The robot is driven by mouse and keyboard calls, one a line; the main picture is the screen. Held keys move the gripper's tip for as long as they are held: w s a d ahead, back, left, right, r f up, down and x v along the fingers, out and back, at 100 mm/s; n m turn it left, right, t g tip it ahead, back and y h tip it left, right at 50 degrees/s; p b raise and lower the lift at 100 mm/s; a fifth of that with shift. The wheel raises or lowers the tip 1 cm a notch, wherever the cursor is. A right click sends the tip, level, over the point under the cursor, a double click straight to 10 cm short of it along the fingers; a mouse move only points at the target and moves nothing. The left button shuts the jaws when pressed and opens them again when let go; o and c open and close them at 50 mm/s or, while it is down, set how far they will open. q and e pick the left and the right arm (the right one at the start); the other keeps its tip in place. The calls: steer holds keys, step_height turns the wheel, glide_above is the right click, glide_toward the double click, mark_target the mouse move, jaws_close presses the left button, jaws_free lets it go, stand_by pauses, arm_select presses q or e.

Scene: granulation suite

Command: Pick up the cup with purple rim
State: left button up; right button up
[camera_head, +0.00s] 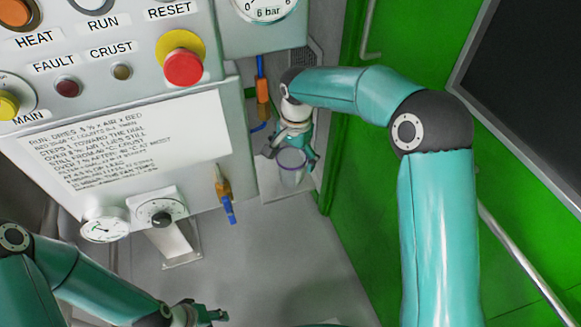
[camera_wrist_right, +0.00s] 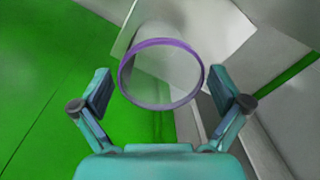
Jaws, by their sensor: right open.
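The cup with the purple rim (camera_head: 291,167) is a pale, see-through cup near the foot of the machine, beside the green wall. In the right wrist view the cup (camera_wrist_right: 161,76) shows as a purple ring around a grey inside, seen from above its mouth. My right gripper (camera_head: 297,152) is open, with its fingers close to the cup in the head view. In the wrist view the right gripper (camera_wrist_right: 162,95) has one finger on each side of the ring, with gaps showing. My left gripper (camera_head: 208,315) is at the bottom edge, away from the cup; its jaw opening is unclear.
The machine's control panel (camera_head: 110,75) and instruction sheet (camera_head: 125,140) fill the left. A blue-handled valve (camera_head: 225,195) hangs left of the cup. A green wall (camera_head: 365,220) stands close on the right. The grey floor (camera_head: 285,265) below is clear.

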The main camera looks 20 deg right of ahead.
steer(key=shift+w+a+f, duration=0.1)
steer(key=shift+f, duration=2.05)
steer(key=c, duration=0.9)
steer(key=shift+c, duration=0.2)
